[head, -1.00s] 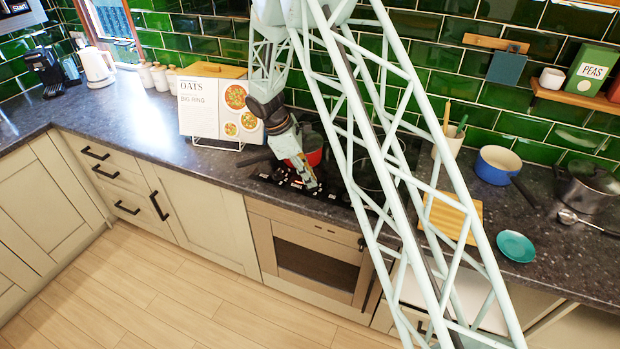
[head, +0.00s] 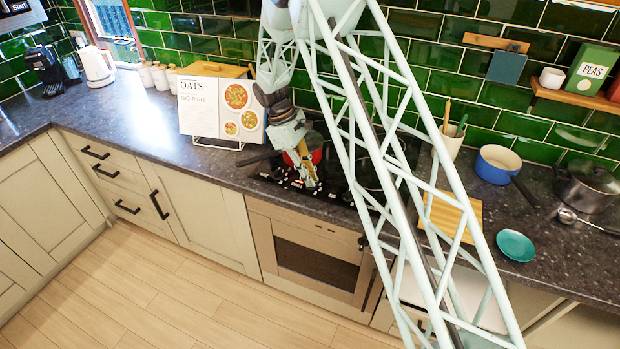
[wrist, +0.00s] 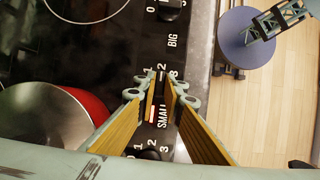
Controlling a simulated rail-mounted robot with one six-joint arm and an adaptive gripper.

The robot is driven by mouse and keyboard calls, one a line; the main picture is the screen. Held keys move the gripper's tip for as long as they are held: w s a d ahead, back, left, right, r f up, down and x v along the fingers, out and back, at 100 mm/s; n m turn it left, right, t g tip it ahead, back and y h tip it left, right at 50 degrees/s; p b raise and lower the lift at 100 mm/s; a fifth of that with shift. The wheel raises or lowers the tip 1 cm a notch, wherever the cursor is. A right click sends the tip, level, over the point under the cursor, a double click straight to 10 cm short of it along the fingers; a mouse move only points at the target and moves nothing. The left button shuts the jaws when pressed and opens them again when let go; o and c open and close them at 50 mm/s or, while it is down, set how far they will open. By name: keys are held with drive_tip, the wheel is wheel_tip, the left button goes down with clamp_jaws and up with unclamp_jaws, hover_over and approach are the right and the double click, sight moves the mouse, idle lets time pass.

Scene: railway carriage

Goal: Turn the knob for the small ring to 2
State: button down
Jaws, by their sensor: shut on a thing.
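My gripper (wrist: 160,84) is shut on the knob for the small ring, on the black hob's front control strip. The fingers stand either side of the knob and hide most of it, so I cannot read its pointer. The label SMALL (wrist: 161,114) shows between the fingers, and a few scale figures show around them. In the head view my gripper (head: 311,184) reaches down to the hob's front edge. The knob marked BIG (wrist: 171,5) is at the top of the wrist view. Another knob (wrist: 150,153) is at the bottom, partly between the fingers.
A red pan (wrist: 88,100) stands on the hob left of my fingers; it also shows in the head view (head: 316,153). A recipe stand (head: 205,120) is left of the hob. A wooden board (head: 440,217) and a teal plate (head: 515,246) lie to the right.

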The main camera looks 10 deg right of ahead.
drive_tip(key=c, duration=2.7)
unclamp_jaws()
drive_tip(key=v, duration=1.2)
drive_tip(key=shift+s+d+r, duration=0.1)
